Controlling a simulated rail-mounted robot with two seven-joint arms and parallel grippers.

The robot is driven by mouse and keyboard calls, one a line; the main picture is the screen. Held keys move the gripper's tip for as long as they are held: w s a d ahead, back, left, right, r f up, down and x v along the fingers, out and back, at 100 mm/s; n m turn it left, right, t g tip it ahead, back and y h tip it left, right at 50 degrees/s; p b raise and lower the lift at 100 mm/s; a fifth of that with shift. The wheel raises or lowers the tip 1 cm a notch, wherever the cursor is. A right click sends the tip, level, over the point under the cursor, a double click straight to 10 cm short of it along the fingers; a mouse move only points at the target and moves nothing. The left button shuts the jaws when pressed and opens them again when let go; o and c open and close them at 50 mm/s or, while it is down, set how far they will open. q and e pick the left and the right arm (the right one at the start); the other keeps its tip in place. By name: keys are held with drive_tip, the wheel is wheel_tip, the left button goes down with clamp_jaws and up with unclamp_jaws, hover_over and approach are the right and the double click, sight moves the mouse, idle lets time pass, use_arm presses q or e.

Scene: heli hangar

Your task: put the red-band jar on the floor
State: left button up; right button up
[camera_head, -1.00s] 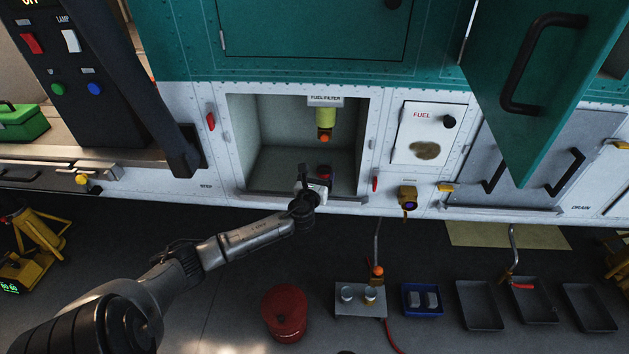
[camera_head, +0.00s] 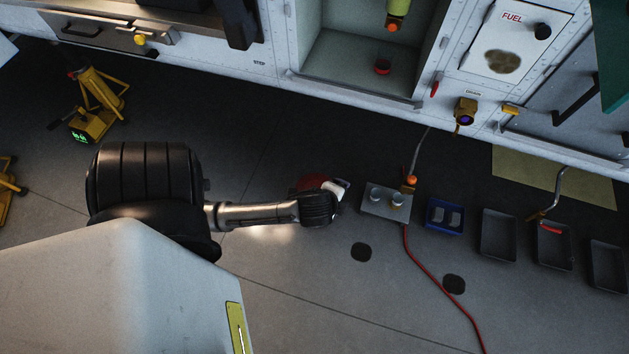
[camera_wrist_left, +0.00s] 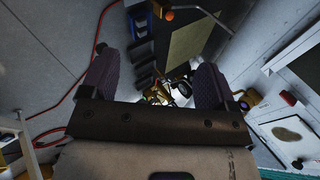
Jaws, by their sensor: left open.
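Two small pale jars (camera_head: 386,194) stand on a grey tray, with no red band discernible. My left gripper (camera_head: 338,188) is above the hangar floor, in front of a red can that it partly hides, and left of the grey tray. In the left wrist view its two fingers (camera_wrist_left: 155,77) are wide apart with nothing held between them. My right gripper is out of view.
The red can (camera_head: 313,182) is mostly hidden by my arm. A blue tray (camera_head: 444,231) and several dark trays (camera_head: 498,251) stand to the right. A red hose (camera_head: 436,283) crosses the floor. Yellow equipment (camera_head: 92,108) stands at left. Floor below my arm is largely clear.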

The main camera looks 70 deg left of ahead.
use_arm(q)
drive_tip(key=s+d+r+n+g+h, duration=0.2)
drive_tip(key=s+d+n+h, duration=0.2)
drive_tip(key=s+d+n, duration=0.3)
drive_tip(key=s+d, duration=0.2)
drive_tip(key=d, duration=0.2)
drive_tip(key=shift+s+r+h, duration=0.35)
drive_tip(key=shift+r+h, duration=0.05)
wheel_tip(320, 180, down, 24)
drive_tip(key=b, duration=2.3)
drive_tip(key=shift+r, duration=0.25)
drive_tip(key=shift+r, duration=0.1)
